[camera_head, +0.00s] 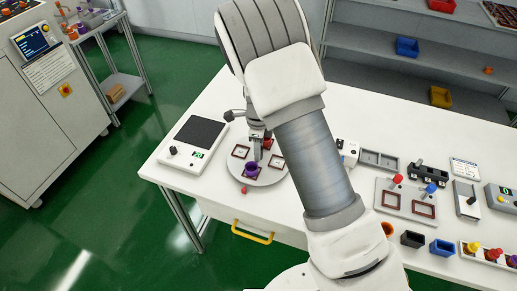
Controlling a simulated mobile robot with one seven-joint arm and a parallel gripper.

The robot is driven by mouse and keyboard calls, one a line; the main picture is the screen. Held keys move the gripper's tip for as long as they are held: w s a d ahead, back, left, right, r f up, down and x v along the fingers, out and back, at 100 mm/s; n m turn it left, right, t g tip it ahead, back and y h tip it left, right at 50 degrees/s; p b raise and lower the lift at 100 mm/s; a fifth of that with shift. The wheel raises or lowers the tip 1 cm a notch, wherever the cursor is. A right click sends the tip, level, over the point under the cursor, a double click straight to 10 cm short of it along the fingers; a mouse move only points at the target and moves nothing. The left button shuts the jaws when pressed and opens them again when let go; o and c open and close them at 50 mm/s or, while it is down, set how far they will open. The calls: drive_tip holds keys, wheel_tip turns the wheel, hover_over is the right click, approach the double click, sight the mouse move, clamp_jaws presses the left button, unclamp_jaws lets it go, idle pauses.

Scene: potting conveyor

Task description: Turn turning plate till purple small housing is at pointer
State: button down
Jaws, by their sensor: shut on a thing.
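The turning plate (276,178) is a round grey disc on the white table, with dark-red square frames on it. The purple small housing (251,170) sits on the plate's near left part, close to a frame at the near edge. A small red marker (243,190), which looks like the pointer, is just off the plate's near edge. The housing is a little behind and right of it. My gripper (257,156) points down at the plate's middle, shut on what looks like its central knob, mostly hidden by the fingers. A red piece (267,143) shows just behind the gripper.
A white scale-like device (193,143) stands left of the plate. Right of my arm are a grey fixture (407,200) with red and blue knobs, a black bin (412,239) and a blue bin (442,247). My arm hides part of the table's middle.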

idle(0.5)
drive_tip(key=c, duration=0.9)
unclamp_jaws()
drive_tip(key=shift+r, duration=0.1)
drive_tip(key=shift+r+p, duration=0.45)
drive_tip(key=shift+r, duration=8.2)
